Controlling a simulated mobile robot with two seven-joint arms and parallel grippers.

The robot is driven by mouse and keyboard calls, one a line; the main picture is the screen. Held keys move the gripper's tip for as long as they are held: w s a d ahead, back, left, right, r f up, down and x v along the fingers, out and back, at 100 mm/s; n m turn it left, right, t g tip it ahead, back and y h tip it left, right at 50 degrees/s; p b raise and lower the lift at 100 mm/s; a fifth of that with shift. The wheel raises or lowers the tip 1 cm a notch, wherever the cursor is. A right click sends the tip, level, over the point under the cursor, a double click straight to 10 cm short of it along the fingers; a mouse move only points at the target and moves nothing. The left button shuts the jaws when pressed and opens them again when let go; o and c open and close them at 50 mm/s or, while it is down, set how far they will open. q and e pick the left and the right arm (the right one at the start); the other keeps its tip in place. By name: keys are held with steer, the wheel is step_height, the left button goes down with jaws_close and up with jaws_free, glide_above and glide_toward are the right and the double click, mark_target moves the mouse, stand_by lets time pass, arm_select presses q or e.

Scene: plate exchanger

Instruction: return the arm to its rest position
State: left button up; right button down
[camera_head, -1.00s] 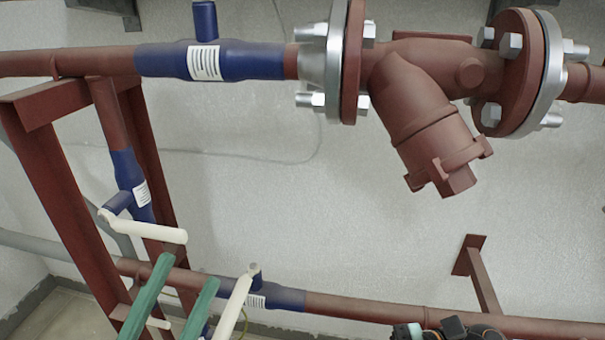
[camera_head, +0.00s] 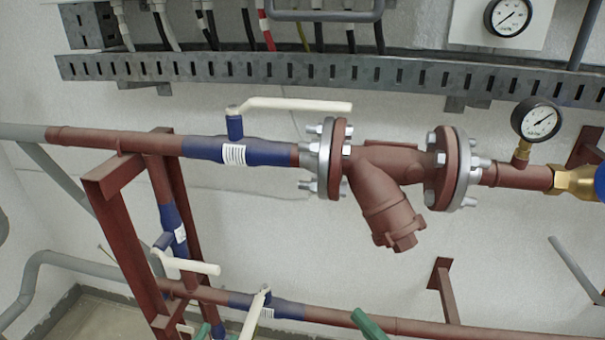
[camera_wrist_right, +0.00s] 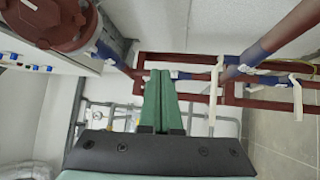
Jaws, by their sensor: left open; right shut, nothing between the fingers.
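My left gripper (camera_head: 211,331) shows only as green fingertips at the bottom edge of the head view, below the lower pipe with the white-handled valve (camera_head: 256,304). Its fingers are apart. My right gripper (camera_head: 361,316) shows as a green tip at the bottom edge, right of the left one, in front of the lower red pipe (camera_head: 410,326). In the right wrist view its two green fingers (camera_wrist_right: 160,76) lie together with nothing between them. Most of both arms is out of view.
A red frame (camera_head: 122,235) stands at the left. The upper pipe carries a blue valve (camera_head: 208,150), a flanged red strainer (camera_head: 385,205) and a gauge (camera_head: 537,120). A slotted cable tray (camera_head: 300,73) runs above.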

arm_select(q)
steer(key=s+a+f+n+g+y+p, duration=0.2)
steer(key=s+f+g+p, duration=0.5)
steer(key=p, duration=0.7)
steer(key=s+g+y, duration=0.1)
steer(key=s, duration=0.1)
steer(key=shift+s+a+n+p, duration=0.15)
steer(key=shift+s+n+p, duration=0.15)
steer(key=shift+s+n, duration=0.1)
arm_select(e)
steer(key=s+d+f+m+g+h, duration=0.3)
steer(key=s+m+h, duration=0.2)
steer(key=m, duration=0.6)
steer(key=s+d+f+m+g+h, duration=0.3)
steer(key=s+m, duration=0.5)
steer(key=m, duration=0.3)
steer(key=shift+s+f+g+h, duration=0.3)
steer(key=shift+f+g+h, duration=0.2)
steer(key=shift+h, duration=0.5)
arm_select(q)
steer(key=shift+w+r, duration=0.1)
arm_select(e)
steer(key=shift+d+r, duration=0.1)
steer(key=shift+d, duration=0.05)
